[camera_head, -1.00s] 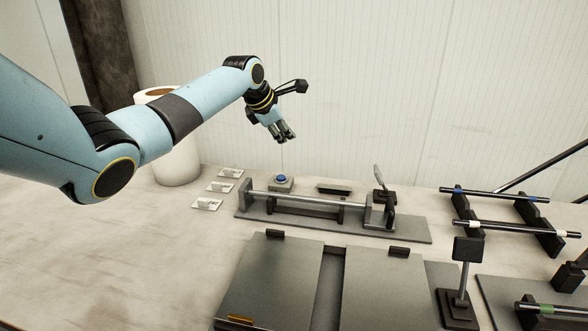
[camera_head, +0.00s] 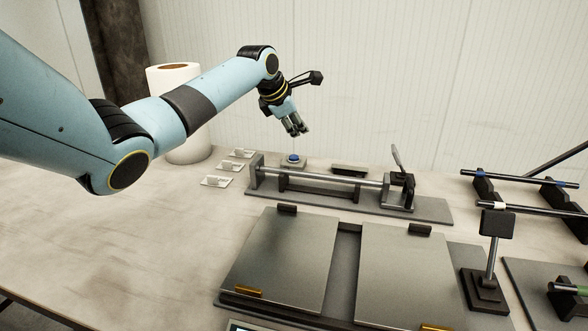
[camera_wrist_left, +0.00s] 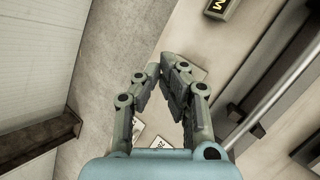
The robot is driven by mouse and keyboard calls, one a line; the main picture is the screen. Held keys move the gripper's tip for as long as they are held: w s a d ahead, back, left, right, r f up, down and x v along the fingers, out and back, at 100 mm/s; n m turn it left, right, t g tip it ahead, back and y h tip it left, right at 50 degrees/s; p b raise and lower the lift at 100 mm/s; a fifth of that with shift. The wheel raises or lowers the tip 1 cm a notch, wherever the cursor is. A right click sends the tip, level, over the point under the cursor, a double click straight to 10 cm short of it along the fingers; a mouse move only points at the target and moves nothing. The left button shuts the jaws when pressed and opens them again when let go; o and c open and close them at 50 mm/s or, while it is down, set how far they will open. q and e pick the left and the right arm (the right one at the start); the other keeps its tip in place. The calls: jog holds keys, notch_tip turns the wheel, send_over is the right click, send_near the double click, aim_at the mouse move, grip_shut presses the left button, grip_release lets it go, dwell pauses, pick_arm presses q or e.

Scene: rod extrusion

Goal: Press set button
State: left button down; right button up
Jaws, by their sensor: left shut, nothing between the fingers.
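A blue button (camera_head: 293,157) sits on a small grey box (camera_head: 291,163) at the back of the table, behind the rod fixture. My left gripper (camera_head: 300,130) is shut and empty, pointing down just above the button and slightly to its right in the head view. A small gap shows between the fingertips and the button. In the left wrist view the fingers of the left gripper (camera_wrist_left: 160,66) come together; I cannot make out the blue button there. My right gripper is not in view.
A rod fixture (camera_head: 430,211) stands in front of the button. Several small white cards (camera_head: 216,181) lie to its left. A white roll (camera_head: 190,148) stands behind the left arm. Two grey plates (camera_head: 290,255) and a stand (camera_head: 486,287) are in front. The left table area is clear.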

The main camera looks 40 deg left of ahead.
aim_at(297, 156)
pick_arm(q)
jog(key=shift+f+b, duration=0.6)
jog(key=shift+f, duration=1.4)
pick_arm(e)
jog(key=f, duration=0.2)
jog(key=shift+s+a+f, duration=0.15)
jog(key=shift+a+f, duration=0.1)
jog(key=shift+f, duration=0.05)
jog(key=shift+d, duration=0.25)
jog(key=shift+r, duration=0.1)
pick_arm(q)
jog(key=shift+f, duration=0.4)
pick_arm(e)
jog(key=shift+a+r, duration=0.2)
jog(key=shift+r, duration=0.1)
